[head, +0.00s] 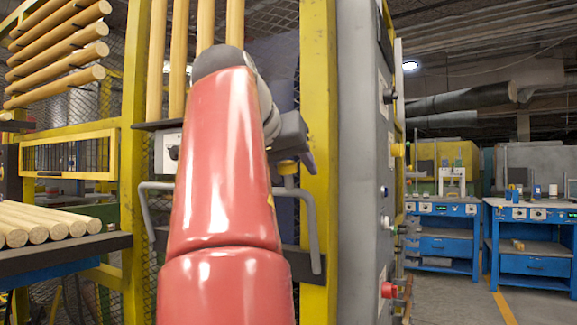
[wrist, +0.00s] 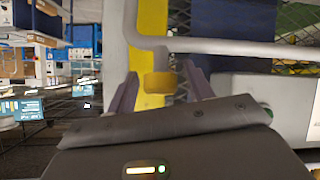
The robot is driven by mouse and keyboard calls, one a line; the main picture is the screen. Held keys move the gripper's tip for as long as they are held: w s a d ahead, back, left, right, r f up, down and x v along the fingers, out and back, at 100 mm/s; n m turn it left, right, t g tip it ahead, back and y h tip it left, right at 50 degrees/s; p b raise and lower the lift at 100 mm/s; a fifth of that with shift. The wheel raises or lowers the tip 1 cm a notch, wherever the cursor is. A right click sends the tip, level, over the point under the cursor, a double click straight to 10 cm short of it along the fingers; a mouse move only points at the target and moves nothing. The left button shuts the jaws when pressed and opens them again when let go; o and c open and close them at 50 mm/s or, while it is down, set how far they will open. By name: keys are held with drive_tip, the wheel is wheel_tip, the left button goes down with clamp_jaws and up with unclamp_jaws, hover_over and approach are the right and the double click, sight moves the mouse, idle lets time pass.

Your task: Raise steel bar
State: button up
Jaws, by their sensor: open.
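The grey steel bar (head: 306,205) is a bent, handle-like bar across the yellow-framed mesh gate, with a downturned end on each side. My red arm hides its middle in the head view. In the wrist view the bar (wrist: 240,47) runs level to the right and bends at the left. My gripper (wrist: 160,74) is open, with one finger on each side of the knob. Gaps show between fingers and knob. The fingertips are mostly hidden in the head view.
A grey control cabinet (head: 361,160) with a red button stands close on the right. Wooden rods (head: 45,224) lie on a table at left, and more are racked above and upright behind my arm. Blue workbenches (head: 533,240) stand far right, with open floor before them.

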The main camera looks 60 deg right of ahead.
drive_tip(key=v, duration=0.6)
drive_tip(key=shift+a+r, duration=0.1)
drive_tip(key=shift+s+a+r, duration=0.1)
drive_tip(key=shift+a+r, duration=0.15)
drive_tip(key=shift+a, duration=0.4)
drive_tip(key=shift+c, duration=0.2)
